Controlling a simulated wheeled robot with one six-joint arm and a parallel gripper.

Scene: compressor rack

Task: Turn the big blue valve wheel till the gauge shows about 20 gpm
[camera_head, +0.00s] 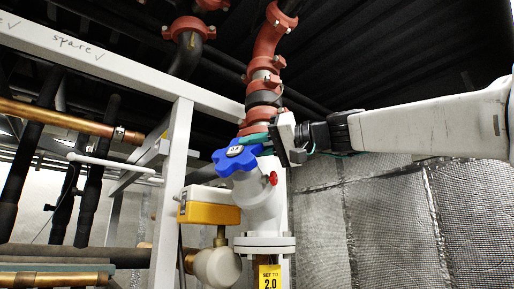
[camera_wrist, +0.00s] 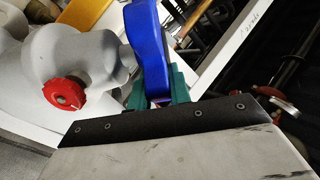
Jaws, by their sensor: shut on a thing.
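The big blue valve wheel (camera_head: 236,160) is lobed and sits on the upper left of a pale grey valve body (camera_head: 262,205). My gripper (camera_head: 262,141) reaches in from the right and is shut on the wheel's rim. In the wrist view the wheel (camera_wrist: 148,45) shows edge-on as a blue lobe between the teal fingers of my gripper (camera_wrist: 157,95). A yellow and white box (camera_head: 208,206) is left of the valve; I cannot tell if it is the gauge, and no reading is legible.
A small red knob (camera_head: 273,178) is on the valve's right side, and in the wrist view (camera_wrist: 65,92) left of my fingers. A white frame post (camera_head: 172,190) stands left. Red-coupled pipe (camera_head: 265,65) rises above. Quilted silver insulation (camera_head: 390,220) covers the right wall.

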